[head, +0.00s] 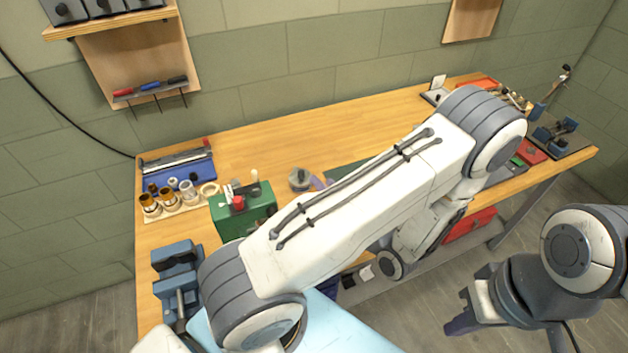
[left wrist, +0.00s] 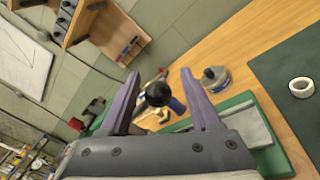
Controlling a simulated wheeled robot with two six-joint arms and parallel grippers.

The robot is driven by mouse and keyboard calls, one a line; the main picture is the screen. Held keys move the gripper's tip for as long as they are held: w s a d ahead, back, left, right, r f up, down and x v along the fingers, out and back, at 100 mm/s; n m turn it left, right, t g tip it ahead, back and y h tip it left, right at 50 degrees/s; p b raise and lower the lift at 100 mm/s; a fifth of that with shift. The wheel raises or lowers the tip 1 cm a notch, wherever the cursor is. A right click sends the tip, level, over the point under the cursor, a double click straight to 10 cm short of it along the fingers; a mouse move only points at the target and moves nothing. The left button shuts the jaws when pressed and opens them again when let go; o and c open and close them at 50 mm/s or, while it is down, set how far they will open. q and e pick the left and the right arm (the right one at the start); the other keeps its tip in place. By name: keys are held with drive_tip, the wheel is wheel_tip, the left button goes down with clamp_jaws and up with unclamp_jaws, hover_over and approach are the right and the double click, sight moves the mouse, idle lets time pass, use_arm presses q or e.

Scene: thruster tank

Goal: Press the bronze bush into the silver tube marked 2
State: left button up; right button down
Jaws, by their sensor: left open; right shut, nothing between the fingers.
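A light wooden rack (head: 176,212) stands at the left of the bench. In it are two bronze-coloured cylinders (head: 150,204) with dark tops and a silver tube (head: 188,190). Their markings are too small to read, and I cannot tell which piece is the bush. My left gripper (left wrist: 160,92) is open, its purple fingers apart over the bench. A black ball knob (left wrist: 158,94) shows between the fingers in the left wrist view, seemingly beyond them. In the head view my left arm mostly hides this gripper. My right gripper (head: 459,318) is shut and empty, off the bench's front.
A green box (head: 243,219) with a red knob stands right of the rack. A grey round object (head: 300,179) sits behind my arm, also in the wrist view (left wrist: 215,78). A blue vise (head: 176,264) is at front left. A white ring (left wrist: 301,87) lies on a dark green mat.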

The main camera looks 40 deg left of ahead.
use_arm(q)
drive_tip(key=shift+w+a, duration=0.1)
drive_tip(key=shift+a, duration=0.55)
drive_tip(key=c, duration=1)
clamp_jaws()
drive_tip(key=shift+f, duration=0.1)
